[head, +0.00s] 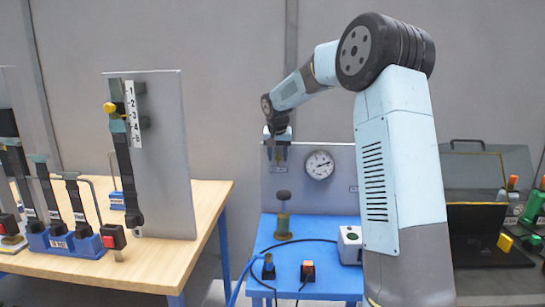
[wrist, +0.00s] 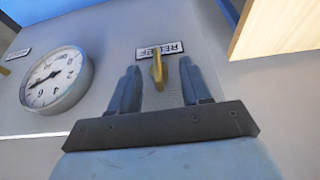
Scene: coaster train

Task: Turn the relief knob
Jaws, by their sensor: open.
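The relief knob (wrist: 158,72) is a narrow brass-coloured piece on the grey panel (wrist: 105,95), beside an upside-down label reading RELIEF (wrist: 172,48) in the wrist view. My gripper (wrist: 159,67) is open, with one blue finger on each side of the knob. A gap shows between the knob and each finger; I cannot tell how deep the fingers reach around it. In the head view my gripper (head: 278,152) is at the upper left of the panel (head: 335,190), where the knob is too small and covered to make out.
A round gauge (head: 319,165) is on the panel right of my gripper. Below, a blue table (head: 325,262) bears a brass valve (head: 283,222), a white box (head: 350,244) and cables. A wooden bench (head: 190,225) with a tall upright board (head: 165,185) stands left.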

